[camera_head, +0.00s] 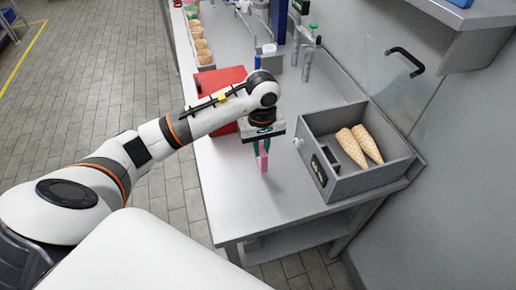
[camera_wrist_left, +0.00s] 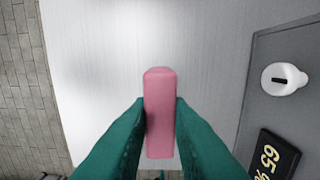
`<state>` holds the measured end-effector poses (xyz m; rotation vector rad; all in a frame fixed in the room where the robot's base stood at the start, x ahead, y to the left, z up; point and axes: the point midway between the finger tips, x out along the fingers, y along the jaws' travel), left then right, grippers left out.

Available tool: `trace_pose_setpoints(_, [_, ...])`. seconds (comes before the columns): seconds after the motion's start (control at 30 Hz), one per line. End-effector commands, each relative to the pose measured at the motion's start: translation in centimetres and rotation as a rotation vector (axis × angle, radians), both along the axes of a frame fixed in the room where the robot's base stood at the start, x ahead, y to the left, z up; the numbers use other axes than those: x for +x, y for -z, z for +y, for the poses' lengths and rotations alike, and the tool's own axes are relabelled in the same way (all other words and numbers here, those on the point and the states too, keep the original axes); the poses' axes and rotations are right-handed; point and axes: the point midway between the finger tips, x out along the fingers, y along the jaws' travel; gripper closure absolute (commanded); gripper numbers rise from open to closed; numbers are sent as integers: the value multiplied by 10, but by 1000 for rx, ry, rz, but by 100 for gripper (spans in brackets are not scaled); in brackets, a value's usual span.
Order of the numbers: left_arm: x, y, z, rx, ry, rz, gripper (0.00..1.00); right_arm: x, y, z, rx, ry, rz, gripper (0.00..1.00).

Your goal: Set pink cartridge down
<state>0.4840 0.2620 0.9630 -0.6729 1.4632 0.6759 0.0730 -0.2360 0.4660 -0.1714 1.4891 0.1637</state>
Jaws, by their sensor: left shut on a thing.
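The pink cartridge (camera_head: 263,163) is a small upright block over the front part of the metal table, between the fingers of my left gripper (camera_head: 261,150). In the left wrist view the cartridge (camera_wrist_left: 160,112) is gripped by the two green fingers (camera_wrist_left: 160,125) from both sides. Its far end points at the bare table (camera_wrist_left: 200,50). I cannot tell whether its lower end touches the table. My right gripper is not in view.
A grey open box (camera_head: 335,188) with two cones (camera_head: 352,147) stands to the right of the cartridge. A red box (camera_head: 222,85) lies behind my left arm. Bottles and dispensers stand further back. The table front around the cartridge is clear.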

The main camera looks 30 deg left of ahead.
Motion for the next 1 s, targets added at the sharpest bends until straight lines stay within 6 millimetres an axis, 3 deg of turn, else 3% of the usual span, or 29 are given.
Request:
trace_pose_setpoints(0.3, [-1,36,0,0,-1,3,100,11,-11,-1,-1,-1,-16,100])
trace_pose_setpoints(0.67, [0,42,1,2,0,-1,100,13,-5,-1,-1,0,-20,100])
trace_pose_setpoints(0.7, [0,42,0,1,0,-1,81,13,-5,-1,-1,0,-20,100])
trace_pose_setpoints(0.8, [0,41,0,1,0,0,64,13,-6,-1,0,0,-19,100])
trace_pose_setpoints(0.83, [0,41,0,1,0,0,61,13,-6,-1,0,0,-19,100])
trace_pose_setpoints(1.0, [0,41,0,1,0,1,61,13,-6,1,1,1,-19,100])
